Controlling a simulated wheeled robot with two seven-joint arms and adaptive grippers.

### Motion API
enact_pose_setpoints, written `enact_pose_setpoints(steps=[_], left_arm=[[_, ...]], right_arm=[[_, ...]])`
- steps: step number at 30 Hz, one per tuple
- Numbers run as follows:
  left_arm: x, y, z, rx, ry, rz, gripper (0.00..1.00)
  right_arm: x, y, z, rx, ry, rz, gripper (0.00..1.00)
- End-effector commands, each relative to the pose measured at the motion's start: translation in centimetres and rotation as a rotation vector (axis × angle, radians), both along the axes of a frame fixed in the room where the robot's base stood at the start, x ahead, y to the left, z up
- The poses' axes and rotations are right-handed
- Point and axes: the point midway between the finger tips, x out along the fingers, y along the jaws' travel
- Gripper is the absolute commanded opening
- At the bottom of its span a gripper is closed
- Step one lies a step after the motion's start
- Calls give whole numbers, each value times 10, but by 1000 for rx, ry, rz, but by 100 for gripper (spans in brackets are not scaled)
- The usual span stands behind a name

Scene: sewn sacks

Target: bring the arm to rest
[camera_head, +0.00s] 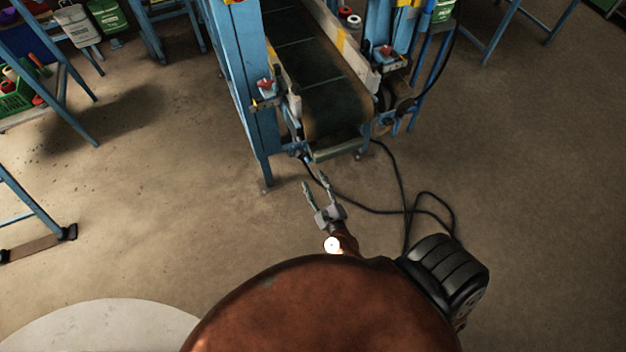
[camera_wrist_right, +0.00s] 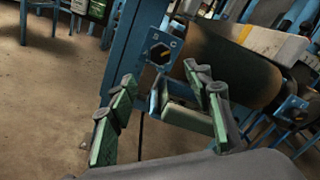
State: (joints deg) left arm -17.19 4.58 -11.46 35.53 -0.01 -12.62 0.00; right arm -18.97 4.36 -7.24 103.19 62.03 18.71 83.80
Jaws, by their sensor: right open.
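My right gripper (camera_head: 316,188) is open and empty in the head view, in front of the near end of a conveyor. Its two fingers point up the picture toward the conveyor. In the right wrist view my right gripper (camera_wrist_right: 165,115) shows its green-padded fingers spread apart with nothing between them. My left gripper is not in view.
The conveyor (camera_head: 312,85) has a dark belt and a blue frame (camera_head: 240,80); it also shows in the wrist view (camera_wrist_right: 225,65). A black cable (camera_head: 400,180) lies on the floor to the right. Blue stands are at the left. Open floor (camera_head: 150,200) lies left.

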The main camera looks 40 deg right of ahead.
Motion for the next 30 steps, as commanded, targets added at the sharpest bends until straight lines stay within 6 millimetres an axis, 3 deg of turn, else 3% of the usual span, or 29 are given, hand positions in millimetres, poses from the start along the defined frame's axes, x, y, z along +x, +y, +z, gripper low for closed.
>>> enact_pose_setpoints(steps=[9,11,13,17,20,24,26,30], left_arm=[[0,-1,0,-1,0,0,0],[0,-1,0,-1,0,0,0],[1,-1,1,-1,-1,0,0],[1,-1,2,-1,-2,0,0],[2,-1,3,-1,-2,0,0],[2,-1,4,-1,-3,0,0],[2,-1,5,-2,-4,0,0],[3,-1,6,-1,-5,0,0]], right_arm=[[0,0,-2,-6,6,2,46],[-2,1,-10,-33,26,10,46],[-6,5,-30,-107,82,34,46],[-28,16,-100,-366,264,134,46],[-59,26,-166,-618,431,264,46],[-116,36,-250,-948,630,489,46],[-145,38,-283,-1081,703,600,46],[-223,40,-349,-1367,834,895,46]])
